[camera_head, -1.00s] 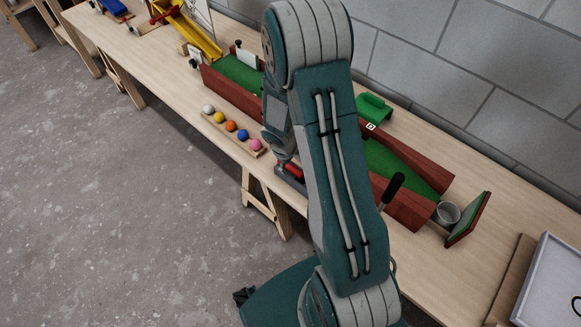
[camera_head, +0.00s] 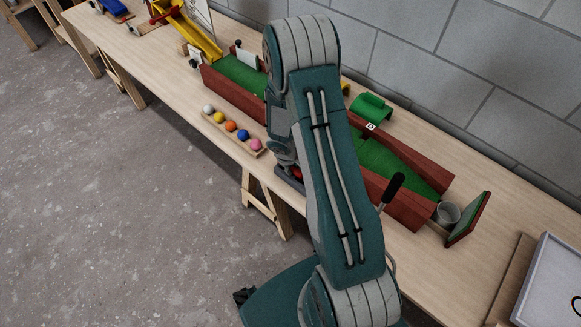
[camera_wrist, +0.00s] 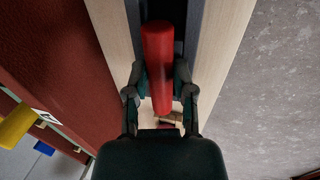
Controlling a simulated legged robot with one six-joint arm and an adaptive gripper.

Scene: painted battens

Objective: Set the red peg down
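The red peg (camera_wrist: 158,65) lies lengthwise between the two fingers of my gripper (camera_wrist: 160,82) in the wrist view. Both finger pads lie close along its sides, and I see no clear gap; the grip looks shut on it. A dark grey long piece (camera_wrist: 178,22) shows beneath the peg. Whether the peg touches it cannot be told. In the head view only a small red bit of the peg (camera_head: 297,173) shows, just above the grey piece (camera_head: 288,181) at the bench's front edge. My arm hides most of the gripper there.
A wooden rack (camera_head: 248,147) of several coloured balls sits close to the left. The red-walled green lane (camera_head: 405,212) runs behind my arm, with a black handle (camera_head: 392,188). A cup (camera_head: 446,214) stands at right. The floor (camera_head: 120,220) drops off at the front.

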